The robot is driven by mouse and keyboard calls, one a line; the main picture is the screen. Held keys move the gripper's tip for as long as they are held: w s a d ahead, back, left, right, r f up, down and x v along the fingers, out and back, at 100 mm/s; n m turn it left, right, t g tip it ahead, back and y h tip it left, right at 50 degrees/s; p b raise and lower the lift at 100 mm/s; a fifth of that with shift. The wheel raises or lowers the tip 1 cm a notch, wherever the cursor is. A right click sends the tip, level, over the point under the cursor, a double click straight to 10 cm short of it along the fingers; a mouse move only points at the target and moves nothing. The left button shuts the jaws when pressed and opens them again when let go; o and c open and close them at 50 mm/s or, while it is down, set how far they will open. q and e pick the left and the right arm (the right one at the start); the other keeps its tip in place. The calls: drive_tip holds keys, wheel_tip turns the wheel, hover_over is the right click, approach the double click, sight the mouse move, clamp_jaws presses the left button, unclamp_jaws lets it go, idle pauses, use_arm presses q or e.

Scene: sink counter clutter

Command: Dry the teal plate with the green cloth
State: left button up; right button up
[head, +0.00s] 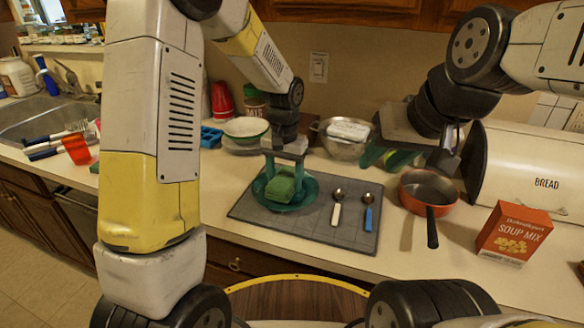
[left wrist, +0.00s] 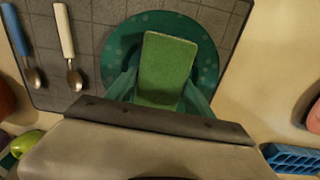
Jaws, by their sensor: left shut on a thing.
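The teal plate (head: 310,190) lies on the grey mat and also shows in the left wrist view (left wrist: 208,62). The green cloth (head: 281,184) is a folded, block-like pad over the middle of the plate; it also shows in the left wrist view (left wrist: 167,68). My left gripper (head: 284,172) points down over the plate, shut on the cloth with a teal finger on each side. Whether the cloth presses on the plate is hard to tell. My right gripper (head: 408,158) hangs right of the plate, its teal fingers apart and empty, near the pan.
On the grey mat (head: 255,208), a white-handled spoon (head: 336,210) and a blue-handled spoon (head: 368,216) lie right of the plate. An orange pan (head: 412,200), soup mix box (head: 514,236) and bread bin (head: 530,175) stand further right. A bowl (head: 246,128) is behind; the sink (head: 40,115) is far left.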

sight(272, 179)
use_arm(q)
drive_tip(key=shift+s+a, duration=0.1)
drive_tip(key=shift+a, duration=1.65)
drive_tip(key=shift+d, duration=3.65)
wheel_tip(272, 179, up, 6)
drive_tip(key=shift+r, duration=0.1)
wheel_tip(272, 179, up, 3)
drive_tip(key=shift+f, duration=0.1)
